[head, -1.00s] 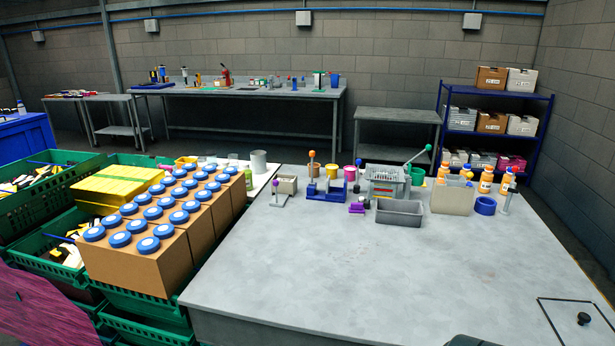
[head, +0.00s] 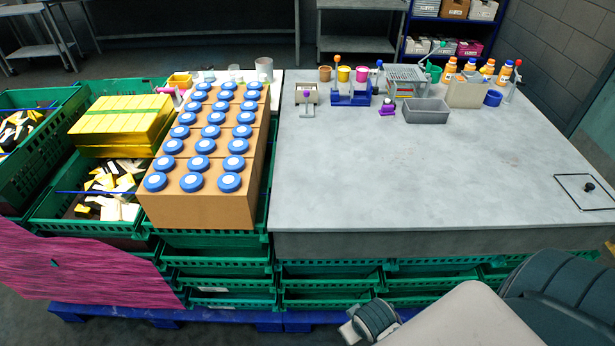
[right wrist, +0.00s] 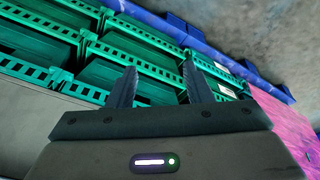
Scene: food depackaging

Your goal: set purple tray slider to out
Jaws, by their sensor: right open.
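A small beige tray fixture (head: 299,96) with a purple ball knob (head: 307,94) and a grey loop handle (head: 307,110) stands at the back left of the grey worktable. A separate small purple block with a dark knob (head: 387,108) stands to its right, left of a grey bin. I cannot tell the slider's position at this size. My right gripper (right wrist: 160,86) is open and empty in the right wrist view, facing green crates, away from the fixture. My left gripper is not in view.
The worktable (head: 420,170) is clear across its front and middle. Brown boxes with blue lids (head: 203,205) stand along its left side. Green crates (head: 330,285) are stacked below its front edge. A blue fixture (head: 352,99) and a grey bin (head: 426,111) stand at the back.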

